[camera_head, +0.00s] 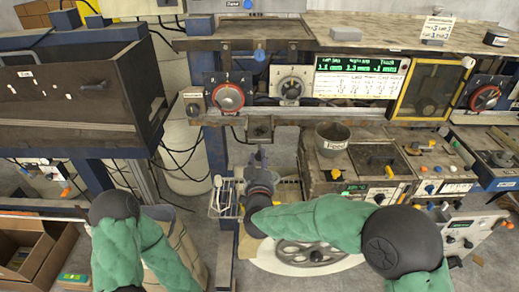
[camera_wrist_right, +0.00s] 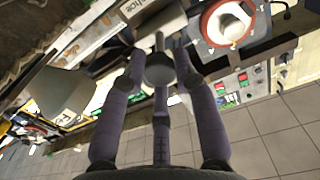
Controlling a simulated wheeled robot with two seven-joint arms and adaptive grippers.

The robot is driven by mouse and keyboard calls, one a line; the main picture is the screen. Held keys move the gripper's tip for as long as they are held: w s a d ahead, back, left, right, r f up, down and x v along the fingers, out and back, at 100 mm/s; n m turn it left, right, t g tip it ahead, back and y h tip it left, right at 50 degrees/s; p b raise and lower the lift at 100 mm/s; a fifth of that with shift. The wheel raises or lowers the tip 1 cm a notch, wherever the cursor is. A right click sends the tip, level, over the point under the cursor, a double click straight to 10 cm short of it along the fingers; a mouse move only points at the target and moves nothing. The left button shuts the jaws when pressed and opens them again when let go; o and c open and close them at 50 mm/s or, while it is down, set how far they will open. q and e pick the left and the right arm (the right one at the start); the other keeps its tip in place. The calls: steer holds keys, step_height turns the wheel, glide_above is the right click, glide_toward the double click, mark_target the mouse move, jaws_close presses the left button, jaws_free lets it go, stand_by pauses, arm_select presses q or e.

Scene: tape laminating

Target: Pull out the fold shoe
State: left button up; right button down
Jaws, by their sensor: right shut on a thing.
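The fold shoe (camera_head: 260,127) is a small brownish block under the machine's front rail in the head view. In the right wrist view a pale block with a label ending in "hoe" (camera_wrist_right: 128,10) shows at the top, and a grey rod with a round knob (camera_wrist_right: 160,68) points from it towards my right gripper. My right gripper (camera_head: 260,158) is just below the block; in the wrist view its purple-grey fingers (camera_wrist_right: 158,82) are shut around the knob. The block's far side is hidden. My left gripper is out of view; only its green-sleeved arm shows.
A grey cup (camera_head: 332,134) stands right of the gripper. A wire basket (camera_head: 222,197) is close to its left. A dark bin (camera_head: 80,95) fills the left.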

steer(key=shift+s, duration=0.55)
steer(key=c, duration=0.9)
jaws_free()
steer(key=shift+c, duration=0.2)
steer(key=s, duration=1.2)
